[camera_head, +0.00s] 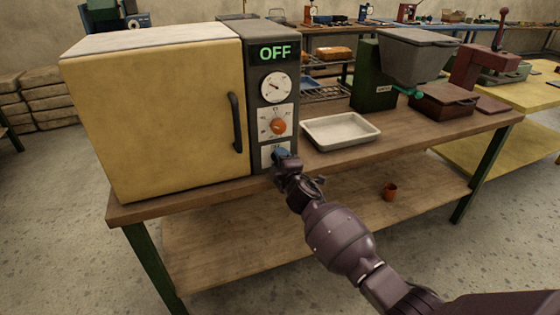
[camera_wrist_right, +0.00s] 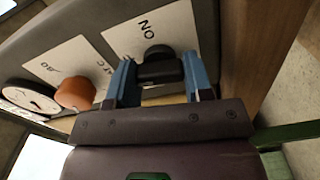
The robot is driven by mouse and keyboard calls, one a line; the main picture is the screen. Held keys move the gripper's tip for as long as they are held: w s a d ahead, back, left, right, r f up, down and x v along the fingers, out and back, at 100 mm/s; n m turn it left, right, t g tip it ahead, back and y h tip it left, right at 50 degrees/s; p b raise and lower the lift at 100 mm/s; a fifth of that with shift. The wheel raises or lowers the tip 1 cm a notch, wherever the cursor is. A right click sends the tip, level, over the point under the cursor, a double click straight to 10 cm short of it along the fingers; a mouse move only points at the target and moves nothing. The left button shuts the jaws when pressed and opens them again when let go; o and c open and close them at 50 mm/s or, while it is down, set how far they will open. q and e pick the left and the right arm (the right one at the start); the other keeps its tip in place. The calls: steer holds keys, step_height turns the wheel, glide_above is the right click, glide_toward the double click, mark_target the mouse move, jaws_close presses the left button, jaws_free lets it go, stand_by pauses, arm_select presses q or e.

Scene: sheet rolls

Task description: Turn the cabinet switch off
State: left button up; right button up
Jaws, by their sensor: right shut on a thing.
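The yellow cabinet (camera_head: 160,115) stands on the bench with its door closed. Its dark control panel (camera_head: 252,80) has a display (camera_head: 275,53) with green letters reading OFF. The cabinet switch is the black knob (camera_wrist_right: 160,66) on a white plate lettered ON in the right wrist view. My right gripper (camera_head: 281,156) is at the bottom of the panel. Its blue fingers, clear in the right wrist view (camera_wrist_right: 160,85), are shut on the switch, one on each side. In the head view the gripper hides most of the switch. My left gripper is out of view.
Above the switch are an orange knob (camera_head: 278,127) and a round gauge (camera_head: 276,87). A dark door handle (camera_head: 235,121) is to their left. A white tray (camera_head: 342,144) and a green-grey machine (camera_head: 373,78) stand right of the cabinet. Space in front of the bench is clear.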

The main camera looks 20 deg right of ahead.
steer(key=shift+n, duration=0.7)
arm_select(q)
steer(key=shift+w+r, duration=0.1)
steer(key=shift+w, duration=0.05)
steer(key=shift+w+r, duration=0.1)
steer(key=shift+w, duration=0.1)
arm_select(e)
steer(key=o, duration=0.9)
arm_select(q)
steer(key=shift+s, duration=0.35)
arm_select(e)
steer(key=shift+s, duration=0.15)
